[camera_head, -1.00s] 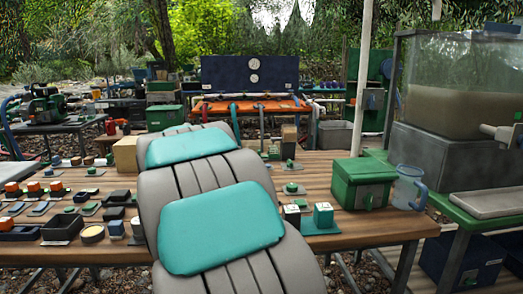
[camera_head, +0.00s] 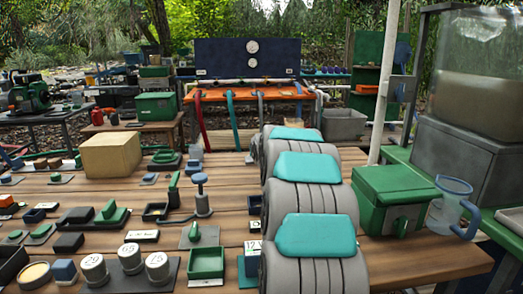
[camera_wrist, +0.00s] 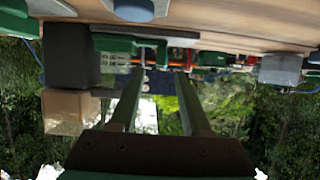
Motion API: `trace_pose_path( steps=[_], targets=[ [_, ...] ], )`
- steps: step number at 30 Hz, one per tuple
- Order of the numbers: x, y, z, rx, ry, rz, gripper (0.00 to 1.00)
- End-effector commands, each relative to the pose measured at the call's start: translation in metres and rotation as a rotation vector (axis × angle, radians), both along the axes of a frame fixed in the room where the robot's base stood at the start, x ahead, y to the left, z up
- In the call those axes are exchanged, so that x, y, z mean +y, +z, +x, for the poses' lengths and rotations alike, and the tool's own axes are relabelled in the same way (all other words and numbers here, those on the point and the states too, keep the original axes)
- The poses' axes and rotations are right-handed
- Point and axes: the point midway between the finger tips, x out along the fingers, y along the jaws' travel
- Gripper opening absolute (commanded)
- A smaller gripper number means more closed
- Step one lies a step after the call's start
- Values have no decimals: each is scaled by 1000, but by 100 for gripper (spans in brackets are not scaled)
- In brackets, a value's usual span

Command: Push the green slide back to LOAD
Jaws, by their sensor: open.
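A green block (camera_head: 111,211) on a dark track sits on the wooden bench, left of centre in the head view. It may be the green slide, but other green parts are near and I read no LOAD mark. A green upright handle (camera_head: 173,186) stands to its right. In the wrist view, which looks upside down, a green part (camera_wrist: 115,42) is under the bench top edge at the upper left; I cannot tell which it is. My gripper (camera_wrist: 160,75) is open, its two fingers apart with nothing between them.
A cardboard-coloured block (camera_head: 111,155) stands behind the small devices. A green box (camera_head: 392,196) and a clear jug (camera_head: 449,205) are right of my arm. Bare planks (camera_head: 235,185) show mid-bench.

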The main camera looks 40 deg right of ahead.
Motion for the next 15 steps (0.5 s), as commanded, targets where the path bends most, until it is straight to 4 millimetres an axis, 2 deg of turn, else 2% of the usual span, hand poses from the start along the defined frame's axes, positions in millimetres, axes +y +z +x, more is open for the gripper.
trace_pose_path(
  steps=[15],
  targets=[
    [-28, -19, 46, -4, 1, -2, 48]
  ],
)
